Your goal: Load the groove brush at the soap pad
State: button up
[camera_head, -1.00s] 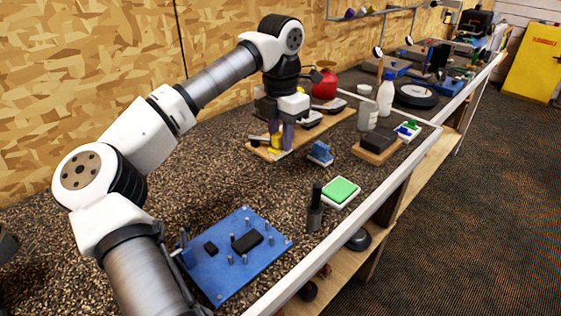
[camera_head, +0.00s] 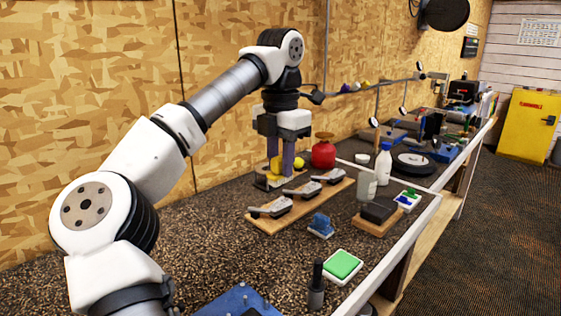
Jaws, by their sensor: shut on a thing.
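My gripper (camera_head: 279,174) is shut on a small yellow and grey thing (camera_head: 271,180), partly hidden by the fingers. It may be the groove brush, but I cannot make out bristles. My gripper is at the far left end of a wooden board (camera_head: 335,190), toward the wall; I cannot tell if the held thing touches anything. A green pad in a white tray (camera_head: 342,265), likely the soap pad, lies nearer the front edge, apart from my gripper.
The board carries several grey clamp-like things (camera_head: 302,190). A blue block (camera_head: 320,226), a black cylinder (camera_head: 316,285) and a dark block on wood (camera_head: 379,210) stand around the green pad. A red container (camera_head: 324,151) is close right of my gripper.

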jog(key=d+f+m+p, duration=0.1)
jog(key=d, duration=0.1)
jog(key=d+f+m+p, duration=0.1)
jog(key=d+f+m, duration=0.1)
jog(key=d+f+m+p, duration=0.1)
jog(key=d+p, duration=0.1)
jog(key=d, duration=0.1)
jog(key=shift+s+f, duration=0.3)
jog(key=shift+f, duration=0.1)
jog(key=shift+c, duration=0.3)
jog(key=shift+s+d+f+m+b, duration=0.3)
jog(key=shift+s+d+f+m, duration=0.5)
jog(key=shift+f, duration=1.2)
jog(key=shift+s+d+f+m+b, duration=0.35)
jog(key=shift+d+f+m, duration=0.5)
jog(key=shift+d+f, duration=0.85)
jog(key=shift+s+d+f+m+b, duration=0.2)
jog(key=shift+s+d+f+m, duration=0.55)
jog(key=shift+f, duration=1.6)
jog(key=shift+f+b, duration=0.5)
jog(key=shift+f, duration=0.05)
notch_tip(320, 180, up, 7)
jog(key=p, duration=0.4)
